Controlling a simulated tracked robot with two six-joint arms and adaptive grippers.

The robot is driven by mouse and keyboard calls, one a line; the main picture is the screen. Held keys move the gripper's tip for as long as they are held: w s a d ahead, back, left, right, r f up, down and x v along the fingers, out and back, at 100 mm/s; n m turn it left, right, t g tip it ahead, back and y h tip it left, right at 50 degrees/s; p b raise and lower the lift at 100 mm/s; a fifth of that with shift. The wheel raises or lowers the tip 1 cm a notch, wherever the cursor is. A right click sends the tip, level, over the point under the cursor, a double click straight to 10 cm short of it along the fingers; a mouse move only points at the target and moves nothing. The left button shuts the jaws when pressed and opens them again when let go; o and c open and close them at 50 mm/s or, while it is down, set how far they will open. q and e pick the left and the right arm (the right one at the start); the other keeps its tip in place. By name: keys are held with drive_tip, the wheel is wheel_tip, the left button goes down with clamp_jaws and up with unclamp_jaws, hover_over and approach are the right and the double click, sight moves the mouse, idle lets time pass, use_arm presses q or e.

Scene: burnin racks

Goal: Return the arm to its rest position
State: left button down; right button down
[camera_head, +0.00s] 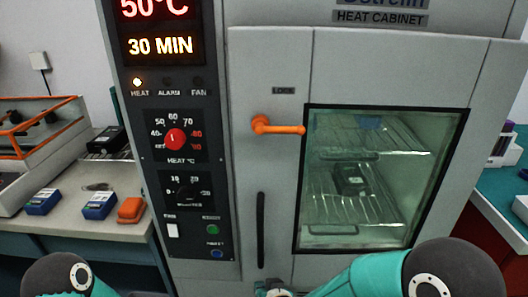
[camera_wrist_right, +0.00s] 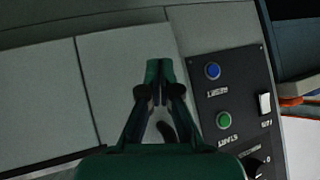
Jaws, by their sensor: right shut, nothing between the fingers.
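My right gripper (camera_wrist_right: 158,72) is shut and empty in the right wrist view, its fingertips together in front of the grey cabinet front. In the head view only a small part of it (camera_head: 270,289) shows at the bottom edge, below the cabinet's black vertical handle. My right arm comes in teal and dark from the bottom right. A part of my left arm shows at the bottom left; the left gripper is not seen. The heat cabinet (camera_head: 270,60) has its door closed, and a small dark device (camera_head: 350,180) sits on a wire shelf behind the window.
The orange lock handle (camera_head: 276,126) lies horizontal. The control panel (camera_head: 165,150) reads 50°C and 30 MIN with the HEAT lamp lit. The green start button (camera_wrist_right: 223,120) is right of my gripper in the wrist view. A bench (camera_head: 75,210) with blue boxes stands left.

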drive_tip(key=s+d+f+m+g+h, duration=0.1)
drive_tip(key=s+d+f+g, duration=0.15)
drive_tip(key=d+f, duration=0.55)
drive_tip(key=s+d+f+m+g, duration=0.1)
drive_tip(key=s+d+f+g, duration=0.15)
drive_tip(key=s+f, duration=0.3)
drive_tip(key=s+d+f+m+g, duration=0.1)
drive_tip(key=s+d+f, duration=0.35)
drive_tip(key=s, duration=0.25)
drive_tip(key=s+a+f+g, duration=0.1)
drive_tip(key=s+a+g, duration=0.1)
drive_tip(key=s, duration=0.4)
wheel_tip(320, 180, up, 13)
drive_tip(key=y+p, duration=0.1)
drive_tip(key=p, duration=1.2)
drive_tip(key=shift+s+r+g, duration=0.15)
drive_tip(key=shift+s+g, duration=0.1)
drive_tip(key=shift+g, duration=0.05)
